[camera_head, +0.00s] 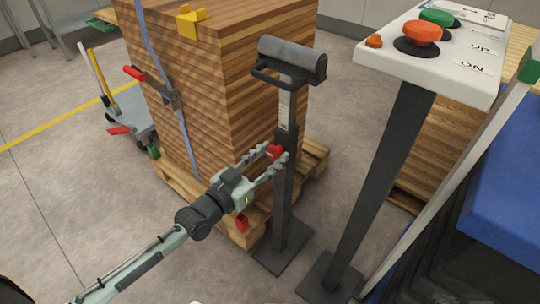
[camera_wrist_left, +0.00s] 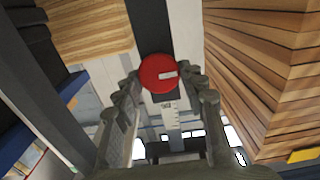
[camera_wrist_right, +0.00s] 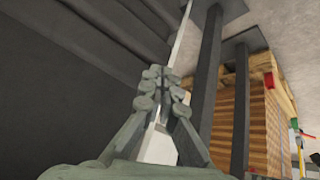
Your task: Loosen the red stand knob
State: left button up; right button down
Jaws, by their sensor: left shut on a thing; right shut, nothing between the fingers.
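The red stand knob (camera_head: 275,152) sits on the side of a dark upright stand (camera_head: 284,190) with a padded grey head. My left gripper (camera_head: 268,160) has its fingers on either side of the knob. In the left wrist view the round red knob (camera_wrist_left: 157,73), with a pale mark on its face, sits between the fingertips (camera_wrist_left: 157,84), and the gripper is shut on it. My right gripper (camera_wrist_right: 158,82) shows only in its own wrist view. Its fingers are shut together with nothing between them, in front of a dark surface.
A tall stack of wooden boards (camera_head: 250,75) on a pallet (camera_head: 243,235) stands directly behind the stand. A white control box (camera_head: 398,62) with orange and green buttons is on a dark post at the right. Blue and dark machinery (camera_head: 510,175) fills the right edge.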

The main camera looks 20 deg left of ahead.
pick_arm(q)
jog(key=shift+n+p, duration=0.4)
jog(key=shift+n, duration=0.4)
jog(key=o, duration=1.1)
pick_arm(e)
jog(key=shift+g+h, duration=0.4)
jog(key=shift+g, duration=0.5)
jog(key=s+d, duration=0.1)
jog(key=s+d+f, duration=0.1)
jog(key=s, duration=0.1)
jog(key=shift+s+d, duration=0.15)
jog(key=shift+d, duration=0.1)
pick_arm(q)
jog(key=v, duration=1.2)
